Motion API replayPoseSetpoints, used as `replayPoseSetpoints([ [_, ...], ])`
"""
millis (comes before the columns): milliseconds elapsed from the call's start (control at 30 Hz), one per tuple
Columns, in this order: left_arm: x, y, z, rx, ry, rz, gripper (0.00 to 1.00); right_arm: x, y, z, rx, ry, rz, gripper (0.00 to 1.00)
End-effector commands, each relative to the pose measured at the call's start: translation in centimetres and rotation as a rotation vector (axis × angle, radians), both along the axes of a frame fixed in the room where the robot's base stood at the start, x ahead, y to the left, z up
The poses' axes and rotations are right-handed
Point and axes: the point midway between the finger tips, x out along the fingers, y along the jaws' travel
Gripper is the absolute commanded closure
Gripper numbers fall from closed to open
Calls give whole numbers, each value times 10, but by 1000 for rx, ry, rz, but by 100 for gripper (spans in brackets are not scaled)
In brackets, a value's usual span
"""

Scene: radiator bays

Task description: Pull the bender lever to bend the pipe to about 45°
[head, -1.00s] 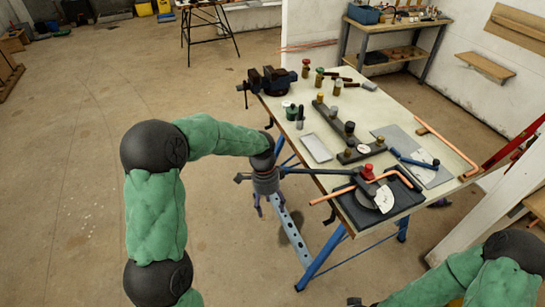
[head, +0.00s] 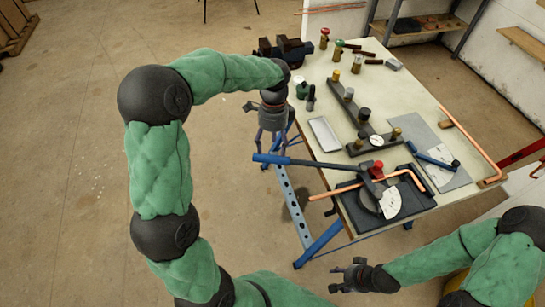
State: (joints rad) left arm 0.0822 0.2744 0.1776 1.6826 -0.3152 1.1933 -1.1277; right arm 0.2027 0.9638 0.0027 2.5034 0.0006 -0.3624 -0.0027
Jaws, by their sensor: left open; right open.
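The pipe bender (head: 368,206) sits on a black mat (head: 421,203) at the near corner of the table. Its lever (head: 325,163) sticks out left past the table edge and ends in a blue grip (head: 270,158). A copper pipe (head: 345,189) runs through the bender and turns toward me at its right end. A white angle dial (head: 391,203) and a red knob (head: 377,169) are on the bender. My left gripper (head: 270,143) is open, fingers down, near the blue grip and not closed around it. My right gripper (head: 349,278) is open and empty, in front of the table.
A second blue-handled tool (head: 435,160) lies on a grey sheet. A bent copper pipe (head: 470,140) lies along the right edge. A grey tray (head: 324,134), a dark fixture bar (head: 350,106) and a vise (head: 286,50) take up the table. Floor left is clear.

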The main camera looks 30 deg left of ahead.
Motion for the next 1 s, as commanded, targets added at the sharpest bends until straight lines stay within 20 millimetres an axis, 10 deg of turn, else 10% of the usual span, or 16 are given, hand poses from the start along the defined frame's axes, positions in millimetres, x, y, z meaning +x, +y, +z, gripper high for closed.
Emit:
replayPoseSetpoints([
  [300, -9, -3, -46, 0, 1, 1, 33, 0, 0, -15, 0, 0, 0, 48],
  [733, -10, -4, -53, -1, 0, 1, 33, 0, 0, -16, 0, -1, 0, 48],
  [1000, -10, -4, -53, -1, 0, 1, 100, 0, 0, -16, 0, -1, 0, 48],
])
